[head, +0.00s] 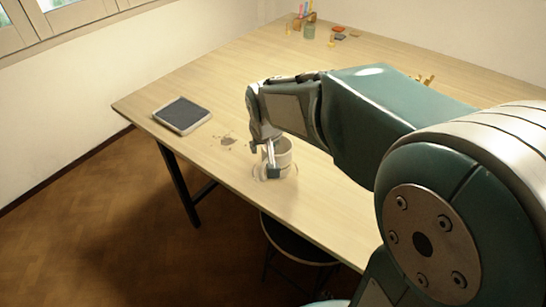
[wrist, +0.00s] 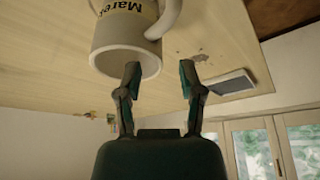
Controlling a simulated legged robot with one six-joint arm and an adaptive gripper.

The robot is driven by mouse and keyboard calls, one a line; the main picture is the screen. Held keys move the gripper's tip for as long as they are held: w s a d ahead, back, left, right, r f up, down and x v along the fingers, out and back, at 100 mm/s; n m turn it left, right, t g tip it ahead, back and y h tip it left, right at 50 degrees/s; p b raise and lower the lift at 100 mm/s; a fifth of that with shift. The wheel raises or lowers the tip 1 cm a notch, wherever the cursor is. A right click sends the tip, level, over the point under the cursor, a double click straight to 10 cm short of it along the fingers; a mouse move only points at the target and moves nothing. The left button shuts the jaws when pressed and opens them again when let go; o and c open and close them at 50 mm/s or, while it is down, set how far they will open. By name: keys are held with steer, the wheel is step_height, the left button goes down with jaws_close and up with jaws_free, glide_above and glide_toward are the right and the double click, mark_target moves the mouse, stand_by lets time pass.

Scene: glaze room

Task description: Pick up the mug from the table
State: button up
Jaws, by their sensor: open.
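A pale cream mug (head: 284,152) stands on the wooden table (head: 225,185) near its front edge, partly hidden by my gripper in the head view. In the wrist view the mug (wrist: 122,38) shows dark lettering on a yellowish band, partly cut off by the frame. My gripper (head: 268,160) is open and close beside the mug. In the wrist view, the left fingertip of my gripper (wrist: 159,74) overlaps the mug's rim; I cannot tell if it touches.
A dark grey slab with a pale border (head: 183,114) lies near the table's left corner. Small jars and coloured items (head: 309,30) stand at the far end. A dark round stool (head: 298,245) is below the front edge. The table between slab and jars is clear.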

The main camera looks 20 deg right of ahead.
mark_target(264, 151)
steer(key=x, duration=0.6)
steer(key=shift+r, duration=0.1)
steer(key=shift+c, duration=0.2)
jaws_close()
